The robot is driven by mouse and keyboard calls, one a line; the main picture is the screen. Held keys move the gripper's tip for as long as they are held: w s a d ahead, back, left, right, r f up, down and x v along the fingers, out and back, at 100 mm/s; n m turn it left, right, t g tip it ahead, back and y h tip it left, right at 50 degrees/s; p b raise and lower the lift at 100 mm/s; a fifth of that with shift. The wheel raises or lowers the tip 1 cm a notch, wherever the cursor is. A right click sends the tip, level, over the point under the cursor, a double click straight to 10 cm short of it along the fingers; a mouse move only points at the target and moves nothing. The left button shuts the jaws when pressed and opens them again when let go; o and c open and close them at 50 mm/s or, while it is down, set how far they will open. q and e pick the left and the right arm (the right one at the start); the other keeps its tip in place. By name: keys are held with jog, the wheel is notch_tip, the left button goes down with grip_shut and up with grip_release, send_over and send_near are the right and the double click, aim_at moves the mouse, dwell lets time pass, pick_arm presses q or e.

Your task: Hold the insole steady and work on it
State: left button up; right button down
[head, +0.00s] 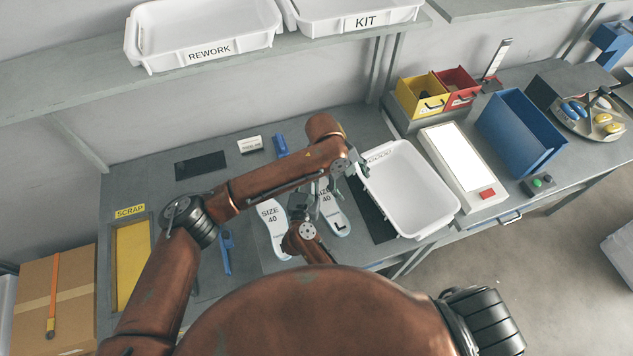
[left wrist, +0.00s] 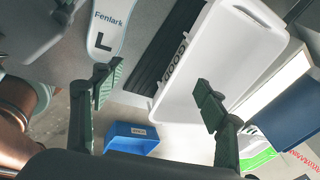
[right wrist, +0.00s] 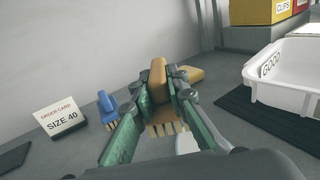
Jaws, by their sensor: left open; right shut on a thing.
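Two white insoles printed SIZE 40 lie on the grey bench, a left-hand one (head: 270,222) and a right-hand one (head: 334,214). The right-hand one, marked L, also shows in the left wrist view (left wrist: 102,32). My right gripper (right wrist: 163,82) is shut on a tan brush (right wrist: 158,76), bristles downward. A pale insole end (right wrist: 187,144) shows partly below it. My left forearm hides part of the bench in the head view.
The GOOD tray (head: 446,215) stands right of the insoles on a dark mat. An order card (head: 250,144) and a blue brush (right wrist: 106,104) stand at the back. A yellow SCRAP bin (head: 131,262) is at left. REWORK (head: 205,60) and KIT (head: 350,25) trays sit on the shelf above.

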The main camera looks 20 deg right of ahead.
jog(key=shift+a, duration=0.2)
jog(key=shift+r, duration=0.1)
pick_arm(q)
jog(key=w+a+r+n+t+h, duration=0.1)
jog(key=w+a+n+h, duration=0.1)
jog(key=w, duration=0.5)
jog(key=w+a+r+n+t+h, duration=0.1)
jog(key=w+a+r+n+h, duration=0.1)
jog(key=w, duration=0.4)
jog(key=w+a+r+n+t+h, duration=0.1)
jog(key=w+a+r+n+h, duration=0.1)
jog(key=w+n, duration=0.2)
jog(key=shift+w+a+r+h, duration=0.15)
jog(key=shift+w+r+h, duration=0.2)
jog(key=shift+w, duration=1.5)
jog(key=shift+a+f, duration=0.1)
jog(key=shift+f, duration=0.05)
